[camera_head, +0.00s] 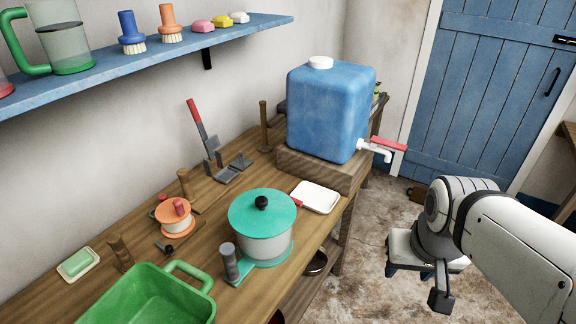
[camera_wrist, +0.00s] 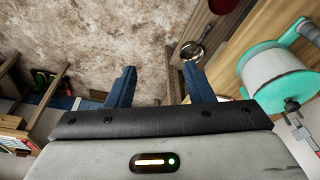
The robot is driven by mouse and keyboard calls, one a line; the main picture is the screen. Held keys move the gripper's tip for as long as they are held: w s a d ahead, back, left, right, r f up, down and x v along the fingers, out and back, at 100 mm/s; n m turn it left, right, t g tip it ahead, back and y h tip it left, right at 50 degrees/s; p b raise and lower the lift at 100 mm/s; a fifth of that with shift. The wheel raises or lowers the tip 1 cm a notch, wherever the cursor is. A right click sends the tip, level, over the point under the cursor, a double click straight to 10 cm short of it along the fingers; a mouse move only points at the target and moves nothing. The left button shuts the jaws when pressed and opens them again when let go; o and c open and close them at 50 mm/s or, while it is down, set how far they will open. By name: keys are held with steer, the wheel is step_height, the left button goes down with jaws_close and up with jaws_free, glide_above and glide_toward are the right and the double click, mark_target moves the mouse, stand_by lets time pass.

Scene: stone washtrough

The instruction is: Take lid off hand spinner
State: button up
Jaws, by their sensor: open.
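The hand spinner (camera_head: 264,246) stands on the wooden bench, a pale translucent tub on a teal base with a grey upright handle (camera_head: 230,262) at its left. Its round teal lid (camera_head: 245,212) with a black knob (camera_head: 261,202) sits on top. In the wrist view the spinner tub (camera_wrist: 275,65) is at the right edge, with the lid (camera_wrist: 272,98) and knob (camera_wrist: 291,105) partly in view. My gripper (camera_wrist: 160,86) is open and empty, apart from the spinner. In the head view my gripper (camera_head: 408,267) is over the floor, right of the bench.
A green basin (camera_head: 150,295) is left of the spinner, and a white tray (camera_head: 316,197) lies behind it. A blue water tank (camera_head: 330,110) with a red-handled tap (camera_head: 388,144) stands at the back right. An orange spool (camera_head: 175,220) is behind left. A blue shelf (camera_head: 150,46) hangs above.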

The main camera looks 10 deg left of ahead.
steer(key=shift+o, duration=0.6)
steer(key=w+a+r+n+p, duration=0.1)
steer(key=w+a+n, duration=0.1)
steer(key=w+a, duration=0.9)
steer(key=shift+w+a+r+t+y, duration=0.3)
steer(key=shift+a+r+t, duration=0.1)
steer(key=shift+a, duration=0.45)
steer(key=n+y+p, duration=0.1)
steer(key=n+p, duration=0.1)
glide_toward(261, 201)
step_height(261, 201, down, 3)
steer(key=shift+x, duration=1.15)
steer(key=shift+t, duration=0.3)
steer(key=shift+w+p+x, duration=0.15)
steer(key=shift+p+x, duration=0.1)
steer(key=shift+x, duration=1.05)
steer(key=shift+w+p+x, duration=0.2)
steer(key=shift+x, duration=1.15)
steer(key=shift+a+r, duration=0.15)
steer(key=shift+c, duration=0.2)
steer(key=c, duration=1)
